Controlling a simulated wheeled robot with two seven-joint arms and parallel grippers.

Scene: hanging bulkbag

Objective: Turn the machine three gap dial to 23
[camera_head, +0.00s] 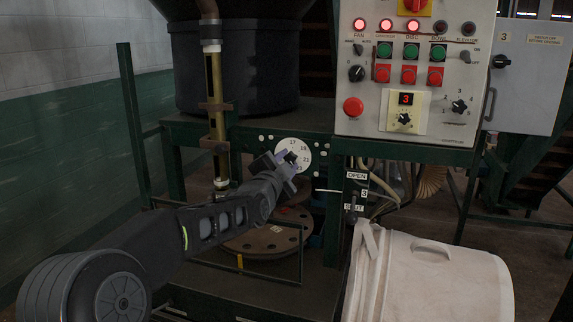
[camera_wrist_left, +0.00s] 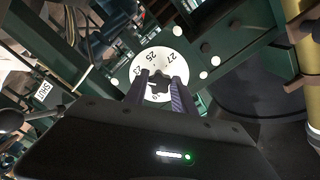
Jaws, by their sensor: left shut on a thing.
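The gap dial is a round white disc (camera_head: 305,152) on the green frame, below and left of the control panel in the head view. Numbers 17, 19 and 21 show on it there. In the left wrist view the disc (camera_wrist_left: 150,64) shows 27, 25 and 23 along its upper part, and a dark lobed knob (camera_wrist_left: 159,77) at its middle. My left gripper (camera_head: 287,163) is shut on the knob, its two fingers (camera_wrist_left: 160,84) on either side of it. The fingers hide part of the disc, and I cannot tell the exact setting. My right gripper is not in view.
The control panel (camera_head: 455,75) with lamps, buttons and a red "3" display hangs above right. A valve lever (camera_head: 351,210) with OPEN and SHUT labels is right of the dial. A brass pipe (camera_head: 214,95) runs left of the dial.

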